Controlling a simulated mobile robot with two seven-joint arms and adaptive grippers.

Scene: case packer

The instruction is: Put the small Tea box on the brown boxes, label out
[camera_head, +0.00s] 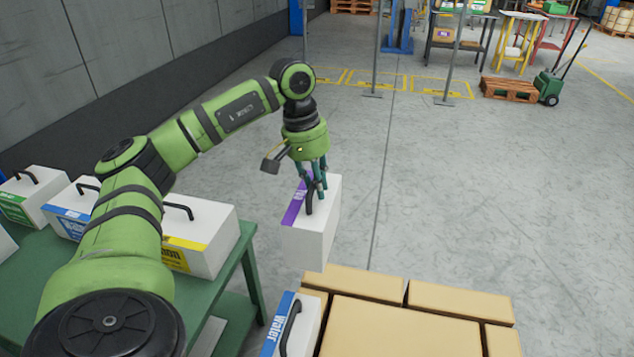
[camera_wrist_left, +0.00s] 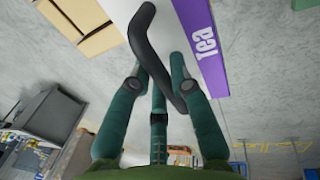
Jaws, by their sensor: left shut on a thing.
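My left gripper (camera_head: 313,184) is shut on the black handle of a white box with a purple stripe, the Tea box (camera_head: 316,240). It hangs in the air beyond the far left part of the brown boxes (camera_head: 395,333). In the left wrist view, my left gripper (camera_wrist_left: 163,85) is around the black handle, and the Tea box (camera_wrist_left: 203,45) shows the word "Tea" on its purple band. In the head view the purple band is on the box's left side. The underside of the box is hidden. My right gripper is not in view.
A green table (camera_head: 240,262) at left holds several white boxes with handles, one with a yellow label (camera_head: 210,238). Open grey floor lies beyond the brown boxes.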

